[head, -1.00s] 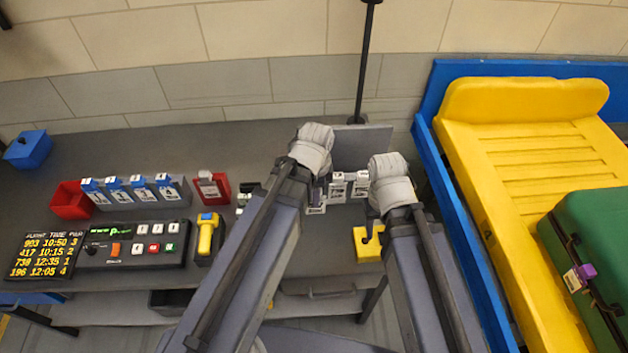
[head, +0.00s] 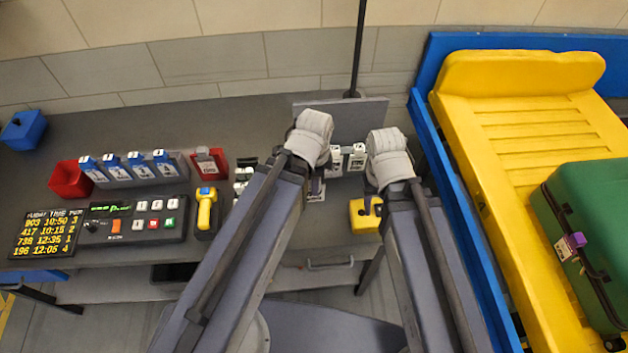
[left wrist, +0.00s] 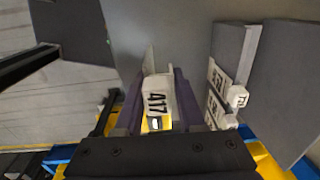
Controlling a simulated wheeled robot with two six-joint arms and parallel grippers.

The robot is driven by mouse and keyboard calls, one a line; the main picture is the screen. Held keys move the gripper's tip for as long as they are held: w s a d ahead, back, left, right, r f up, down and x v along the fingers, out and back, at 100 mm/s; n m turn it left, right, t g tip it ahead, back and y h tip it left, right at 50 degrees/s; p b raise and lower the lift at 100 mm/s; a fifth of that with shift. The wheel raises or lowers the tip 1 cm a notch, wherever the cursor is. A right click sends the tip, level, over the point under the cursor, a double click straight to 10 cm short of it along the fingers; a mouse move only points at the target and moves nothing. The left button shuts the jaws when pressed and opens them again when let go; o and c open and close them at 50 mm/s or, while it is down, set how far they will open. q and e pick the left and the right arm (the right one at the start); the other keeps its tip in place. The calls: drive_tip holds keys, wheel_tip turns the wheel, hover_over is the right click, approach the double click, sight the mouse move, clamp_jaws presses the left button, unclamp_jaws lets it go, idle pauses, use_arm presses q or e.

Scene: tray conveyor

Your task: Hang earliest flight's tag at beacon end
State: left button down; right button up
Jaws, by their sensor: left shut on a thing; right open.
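My left gripper (head: 314,186) is shut on a white tag (head: 316,190). In the left wrist view the tag (left wrist: 158,98) reads 417 and sits between the fingers. More white tags (head: 346,159) hang by the grey panel (head: 345,115), just right of the left gripper; they show in the left wrist view (left wrist: 217,92) too. The flight board (head: 48,232) lists 903 10:50, 417 10:15, 738 12:35 and 196 12:05, so 417 is earliest. My right gripper (head: 371,204) is open over a yellow box (head: 362,222). I cannot tell which part is the beacon.
A green suitcase (head: 590,230) with a purple-clipped tag lies on the yellow tray (head: 520,110) inside a blue frame. A control box (head: 138,219), yellow scanner (head: 207,212), red bins and blue-topped tags stand on the left of the bench. A black pole (head: 358,60) rises behind the panel.

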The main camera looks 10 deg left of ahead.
use_arm(q)
drive_tip(key=shift+r+p, duration=3)
drive_tip(key=shift+r, duration=0.15)
use_arm(e)
wheel_tip(320, 180, up, 6)
drive_tip(key=shift+r, duration=0.15)
use_arm(q)
drive_tip(key=shift+w, duration=0.1)
